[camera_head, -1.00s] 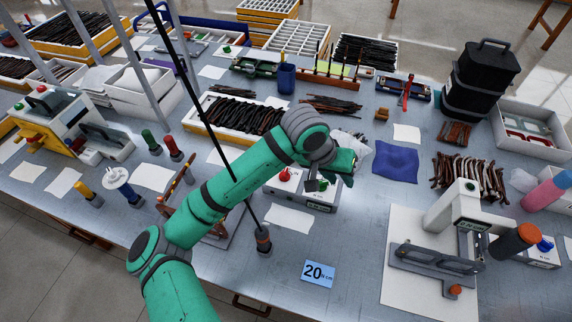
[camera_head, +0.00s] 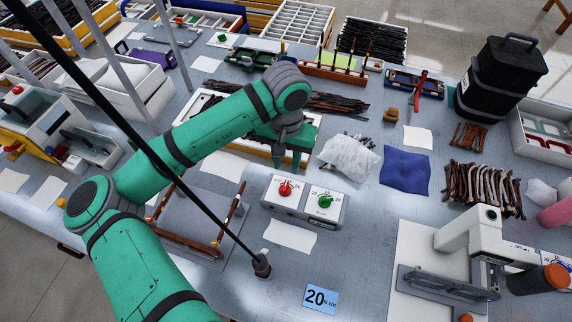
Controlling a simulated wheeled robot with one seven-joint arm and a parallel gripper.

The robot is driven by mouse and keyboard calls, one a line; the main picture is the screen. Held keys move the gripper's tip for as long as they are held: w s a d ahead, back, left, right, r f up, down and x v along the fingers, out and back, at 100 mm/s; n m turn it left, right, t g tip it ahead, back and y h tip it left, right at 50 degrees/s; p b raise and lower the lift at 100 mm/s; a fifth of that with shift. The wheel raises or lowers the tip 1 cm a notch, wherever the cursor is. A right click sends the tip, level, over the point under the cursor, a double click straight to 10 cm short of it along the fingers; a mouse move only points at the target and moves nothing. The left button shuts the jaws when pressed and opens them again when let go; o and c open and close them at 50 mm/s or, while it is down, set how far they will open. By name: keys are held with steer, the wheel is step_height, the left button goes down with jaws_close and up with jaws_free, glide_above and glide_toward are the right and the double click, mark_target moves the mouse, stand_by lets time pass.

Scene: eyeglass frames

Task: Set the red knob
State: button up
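The red knob (camera_head: 285,188) sits on the left dial of a small white-and-grey control box (camera_head: 304,212) in the middle of the table. Printed marks surround the knob; its exact setting is too small to read. A green knob (camera_head: 325,201) sits on the right dial of the same box. My gripper (camera_head: 288,166) is behind and above the box, pointing down, clear of both knobs. Its fingers look apart, with nothing seen between them. A blue card (camera_head: 320,298) reading "20 N cm" stands in front of the box.
A grey-and-white press-like device (camera_head: 470,235) stands at right.

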mark_target(286, 183)
steer(key=f, duration=1)
steer(key=shift+w+f, duration=0.35)
steer(key=shift+w, duration=0.05)
jaws_close()
